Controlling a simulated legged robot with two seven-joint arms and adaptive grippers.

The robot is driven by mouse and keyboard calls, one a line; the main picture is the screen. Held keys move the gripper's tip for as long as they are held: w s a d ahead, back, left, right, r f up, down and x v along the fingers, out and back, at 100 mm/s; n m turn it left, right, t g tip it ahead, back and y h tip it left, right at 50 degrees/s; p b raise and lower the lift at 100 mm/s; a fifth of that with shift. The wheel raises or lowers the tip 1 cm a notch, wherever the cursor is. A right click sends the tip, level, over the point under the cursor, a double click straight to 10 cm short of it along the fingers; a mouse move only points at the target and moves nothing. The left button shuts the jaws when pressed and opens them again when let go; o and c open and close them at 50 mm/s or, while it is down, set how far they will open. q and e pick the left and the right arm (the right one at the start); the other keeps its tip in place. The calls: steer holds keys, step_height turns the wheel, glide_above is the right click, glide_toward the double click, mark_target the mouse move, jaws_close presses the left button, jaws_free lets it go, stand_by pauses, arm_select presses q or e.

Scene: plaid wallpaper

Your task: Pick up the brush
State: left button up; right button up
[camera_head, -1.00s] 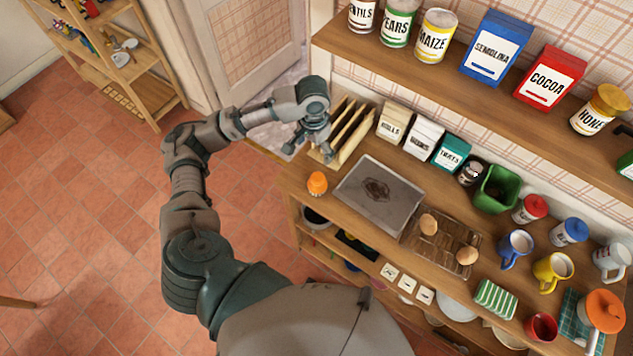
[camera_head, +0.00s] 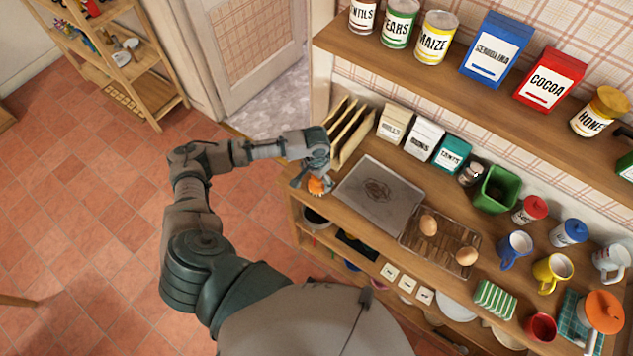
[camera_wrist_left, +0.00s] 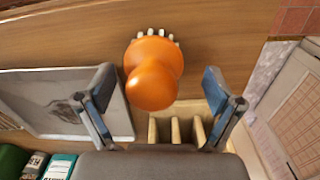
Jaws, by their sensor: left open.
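The brush has an orange rounded handle and pale bristles. In the left wrist view the brush (camera_wrist_left: 153,75) stands on the wooden counter, between and just beyond the two open fingers of my left gripper (camera_wrist_left: 160,108). The fingers do not touch it there. In the head view my left gripper (camera_head: 311,180) is over the brush (camera_head: 318,186), at the counter's left end, and partly hides it. My right gripper is not in view.
A grey tray (camera_head: 380,196) lies close to the right of the brush. A wooden rack (camera_head: 350,130) stands behind it. Eggs, mugs and a green pot (camera_head: 496,190) fill the counter further right. A shelf with tins runs above.

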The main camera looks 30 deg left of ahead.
arm_select(q)
steer(key=shift+d+f, duration=0.1)
steer(key=shift+f, duration=0.35)
steer(key=shift+d, duration=0.3)
steer(key=shift+c, duration=0.4)
steer(key=shift+d+r, duration=0.1)
steer(key=c, duration=0.4)
steer(key=shift+s, duration=0.1)
steer(key=c, duration=0.8)
steer(key=shift+s, duration=0.15)
steer(key=shift+c, duration=0.6)
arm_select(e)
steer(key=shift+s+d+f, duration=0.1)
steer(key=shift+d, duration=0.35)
